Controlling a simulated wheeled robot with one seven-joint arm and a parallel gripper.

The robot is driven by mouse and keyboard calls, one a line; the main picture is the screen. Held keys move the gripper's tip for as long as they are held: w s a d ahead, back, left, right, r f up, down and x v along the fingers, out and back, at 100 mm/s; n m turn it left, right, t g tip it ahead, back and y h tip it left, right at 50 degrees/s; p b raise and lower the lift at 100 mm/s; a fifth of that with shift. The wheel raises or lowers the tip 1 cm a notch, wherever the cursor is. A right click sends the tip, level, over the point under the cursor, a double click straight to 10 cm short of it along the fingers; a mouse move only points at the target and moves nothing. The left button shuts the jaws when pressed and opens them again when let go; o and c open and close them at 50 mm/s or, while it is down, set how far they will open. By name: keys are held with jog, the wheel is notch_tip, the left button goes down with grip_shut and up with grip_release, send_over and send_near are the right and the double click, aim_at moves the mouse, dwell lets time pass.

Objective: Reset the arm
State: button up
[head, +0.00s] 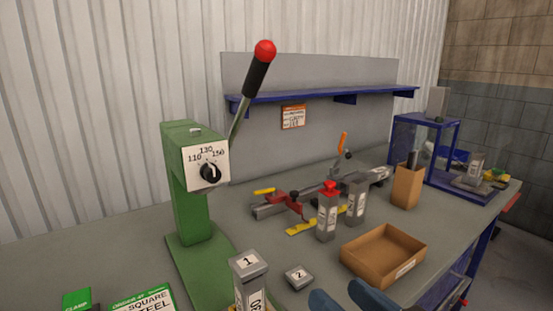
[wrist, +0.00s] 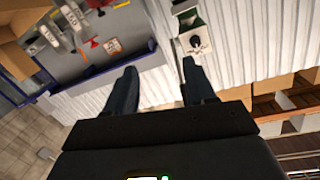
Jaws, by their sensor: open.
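A green press (head: 190,200) stands on the table at the left of the head view. Its white dial plate (head: 205,167) has a black knob and the numbers 110, 130 and 150. Its lever arm (head: 250,88) rises up and to the right, with a black grip and a red ball (head: 265,51) on top. The press also shows at the top of the wrist view (wrist: 193,28). My gripper (head: 345,298) shows at the bottom edge of the head view, in front of the cardboard tray. In the wrist view my gripper (wrist: 160,68) is open, with nothing seen held between its two dark fingers.
A cardboard tray (head: 352,258), a grey block marked 1 (head: 248,264), a small block marked 2 (head: 299,276) and two grey bars (head: 327,215) stand on the table (head: 130,235). A red clamp tool (head: 285,204) lies behind. A blue shelf (head: 320,96) hangs at the back.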

jog(key=s+d+f+m+h, duration=0.2)
jog(key=s+d+f+h, duration=0.2)
jog(key=s+d+f, duration=0.45)
jog(key=s+d+f+m+h, duration=0.25)
jog(key=s+f, duration=0.35)
jog(key=s, duration=0.5)
jog(key=s+d+r+n+h, duration=0.1)
jog(key=s+d, duration=0.1)
jog(key=s, duration=0.7)
jog(key=shift+s+d+n, duration=0.15)
jog(key=shift+s+n, duration=0.1)
jog(key=shift+n, duration=0.1)
